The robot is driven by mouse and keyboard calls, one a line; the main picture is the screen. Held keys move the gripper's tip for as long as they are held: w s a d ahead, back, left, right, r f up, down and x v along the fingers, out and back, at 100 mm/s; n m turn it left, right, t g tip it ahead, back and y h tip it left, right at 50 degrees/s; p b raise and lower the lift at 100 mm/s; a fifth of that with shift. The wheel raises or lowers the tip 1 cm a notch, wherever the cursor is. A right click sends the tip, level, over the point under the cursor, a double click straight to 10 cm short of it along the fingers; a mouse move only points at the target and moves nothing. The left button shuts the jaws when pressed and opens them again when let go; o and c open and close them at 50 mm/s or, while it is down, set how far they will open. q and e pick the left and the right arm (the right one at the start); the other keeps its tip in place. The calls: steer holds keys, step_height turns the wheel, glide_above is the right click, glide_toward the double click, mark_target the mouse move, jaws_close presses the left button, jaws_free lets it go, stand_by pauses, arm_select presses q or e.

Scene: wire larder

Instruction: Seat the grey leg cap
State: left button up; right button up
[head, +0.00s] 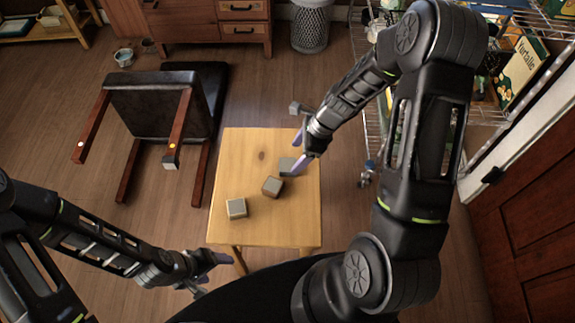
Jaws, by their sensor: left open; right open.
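Three small cap-like blocks lie on the wooden table. A light grey one (236,208) is at the left, a brownish one (272,186) in the middle, and a grey-green one (287,166) toward the back right. I cannot tell for sure which is the grey leg cap. My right gripper (299,150) is open, with its lower finger beside the grey-green block; contact is unclear. My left gripper (211,274) is open and empty, off the table's front left corner. The dark chair (150,104) lies tipped over.
The wooden table (245,150) has bare surface at its back left and front right. A wire rack (365,60) stands at the right, near a red door (540,230). A wire bin (310,25) and drawer cabinet (205,25) are behind. Bowls (124,57) sit on the floor.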

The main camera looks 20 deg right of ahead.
mark_target(288, 165)
steer(key=shift+w+a+f, duration=0.1)
steer(key=shift+f, duration=0.2)
steer(key=shift+x, duration=2.65)
steer(key=shift+r, duration=0.1)
steer(key=c, duration=1.4)
step_height(288, 165, up, 10)
steer(key=p, duration=0.1)
